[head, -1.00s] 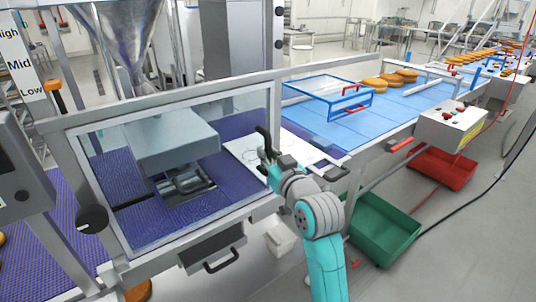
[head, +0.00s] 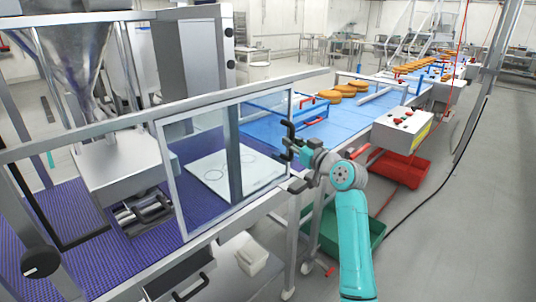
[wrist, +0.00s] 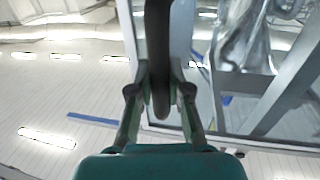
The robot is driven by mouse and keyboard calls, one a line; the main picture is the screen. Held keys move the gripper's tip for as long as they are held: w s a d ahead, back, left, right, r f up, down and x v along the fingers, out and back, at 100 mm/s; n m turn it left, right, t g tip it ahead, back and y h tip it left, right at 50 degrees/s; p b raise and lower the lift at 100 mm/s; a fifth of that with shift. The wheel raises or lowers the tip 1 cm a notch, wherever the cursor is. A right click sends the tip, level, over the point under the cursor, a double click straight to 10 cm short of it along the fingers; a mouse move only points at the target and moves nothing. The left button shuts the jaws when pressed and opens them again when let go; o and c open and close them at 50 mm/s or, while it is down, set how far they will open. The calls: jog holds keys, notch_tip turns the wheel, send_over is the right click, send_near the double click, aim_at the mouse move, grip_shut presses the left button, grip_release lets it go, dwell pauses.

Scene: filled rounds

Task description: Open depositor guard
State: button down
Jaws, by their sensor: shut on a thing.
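The depositor guard (head: 162,170) is a clear panel in a grey metal frame, in the middle of the head view. It stands to the right of the depositor head (head: 115,165), over the belt with a white board, so the depositor front is uncovered on the left. A black handle (head: 289,138) is on the guard's right edge. My gripper (head: 297,152) is shut on this handle. In the wrist view the dark handle bar (wrist: 158,50) runs down between the two fingers of my gripper (wrist: 160,98).
A purple belt (head: 80,210) runs under the depositor. A blue conveyor (head: 330,128) with orange rounds (head: 348,91) continues to the back right.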

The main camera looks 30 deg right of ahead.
jog(key=w+d, duration=0.3)
jog(key=d, duration=0.8)
jog(key=shift+w, duration=0.3)
jog(key=c, duration=1.1)
grip_release()
jog(key=s+d, duration=0.1)
jog(key=s, duration=1.1)
jog(key=shift+d, duration=0.2)
